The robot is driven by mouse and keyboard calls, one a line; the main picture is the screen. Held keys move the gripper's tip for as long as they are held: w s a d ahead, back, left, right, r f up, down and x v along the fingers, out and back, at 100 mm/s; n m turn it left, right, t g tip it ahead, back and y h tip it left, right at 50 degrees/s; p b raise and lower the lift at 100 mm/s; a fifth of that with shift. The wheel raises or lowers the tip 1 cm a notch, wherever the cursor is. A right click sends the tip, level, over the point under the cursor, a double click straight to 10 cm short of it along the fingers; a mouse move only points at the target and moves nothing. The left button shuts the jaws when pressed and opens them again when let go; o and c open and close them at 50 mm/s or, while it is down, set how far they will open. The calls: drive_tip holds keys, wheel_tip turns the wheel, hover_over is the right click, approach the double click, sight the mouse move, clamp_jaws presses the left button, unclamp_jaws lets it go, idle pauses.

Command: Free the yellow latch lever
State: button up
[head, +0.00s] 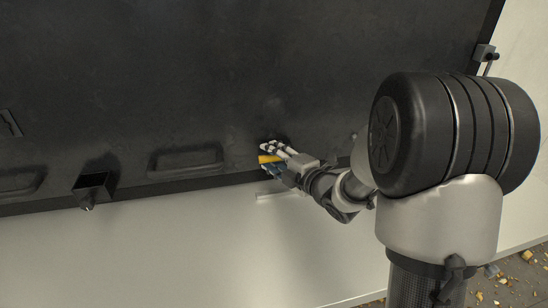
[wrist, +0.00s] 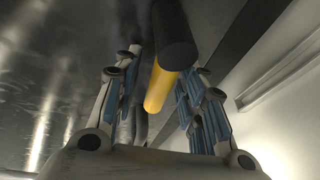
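The yellow latch lever (head: 268,159) sits low on the dark panel in the head view, partly covered by my gripper (head: 266,160). In the wrist view the lever (wrist: 160,90) is a yellow bar with a thick black end, running between the two fingers of my gripper (wrist: 167,65). The fingers are spread, one on each side of the lever. A gap shows on the left; on the right the finger is close and I cannot tell whether it touches. The lever's mounting is hidden.
The dark panel (head: 190,80) has a recessed handle (head: 186,160) left of my gripper and a black box-shaped bracket (head: 92,186) farther left. A pale wall (head: 190,250) lies below, with a thin light bar (head: 276,194) under my gripper. Debris (head: 515,280) lies at bottom right.

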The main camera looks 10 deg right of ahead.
drive_tip(key=shift+c, duration=0.4)
clamp_jaws()
idle(0.4)
